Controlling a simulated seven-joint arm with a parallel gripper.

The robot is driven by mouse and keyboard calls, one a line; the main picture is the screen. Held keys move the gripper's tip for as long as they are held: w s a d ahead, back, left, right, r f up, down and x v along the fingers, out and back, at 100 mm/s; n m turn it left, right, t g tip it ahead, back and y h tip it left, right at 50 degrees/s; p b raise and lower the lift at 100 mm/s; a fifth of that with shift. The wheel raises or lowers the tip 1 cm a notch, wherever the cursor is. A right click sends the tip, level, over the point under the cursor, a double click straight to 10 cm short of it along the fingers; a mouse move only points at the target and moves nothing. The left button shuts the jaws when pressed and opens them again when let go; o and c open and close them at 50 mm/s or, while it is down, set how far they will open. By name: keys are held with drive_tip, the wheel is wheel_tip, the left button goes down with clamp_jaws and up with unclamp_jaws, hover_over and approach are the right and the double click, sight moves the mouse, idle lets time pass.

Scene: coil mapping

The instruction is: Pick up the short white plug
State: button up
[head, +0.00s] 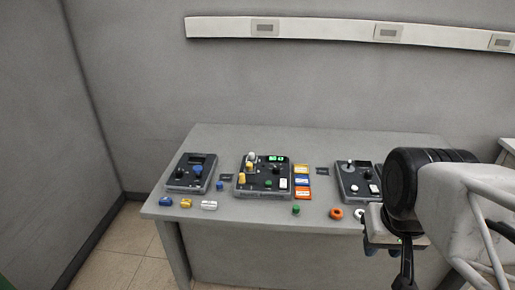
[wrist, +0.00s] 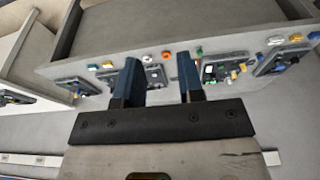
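Two small white pieces lie along the table's front edge. One is a white block (head: 209,205) at the left, right of a yellow piece; the other is a rounder white piece (head: 359,215) beside an orange ring. I cannot tell for certain which is the short white plug. In the wrist view the white block (wrist: 276,41) is at the upper right and the rounder white piece (wrist: 147,59) lies beyond the fingers. My gripper (wrist: 160,78) is open and empty, apart from all the pieces. In the head view my arm partly hides the table's right end.
The grey table (head: 240,218) carries a left panel (head: 190,172), a middle panel (head: 262,177) and a right panel (head: 358,180). Blue (head: 165,201), yellow (head: 186,203), green (head: 295,209) and orange (head: 336,214) pieces lie along the front. The back of the table is clear.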

drive_tip(key=o, duration=0.4)
drive_tip(key=shift+w, duration=0.1)
drive_tip(key=w+a+r+n, duration=0.2)
drive_tip(key=w, duration=0.7)
drive_tip(key=w+a+r+n, duration=0.2)
drive_tip(key=w+r, duration=0.1)
drive_tip(key=w, duration=0.7)
drive_tip(key=n+g, duration=0.3)
drive_tip(key=n, duration=0.8)
hover_over(251, 153)
drive_tip(key=f, duration=2.3)
drive_tip(key=shift+s+d, duration=0.15)
drive_tip(key=shift+d, duration=0.2)
drive_tip(key=shift+w+a+f+n, duration=0.25)
drive_tip(key=shift+f+n, duration=0.05)
drive_tip(key=shift+f, duration=0.15)
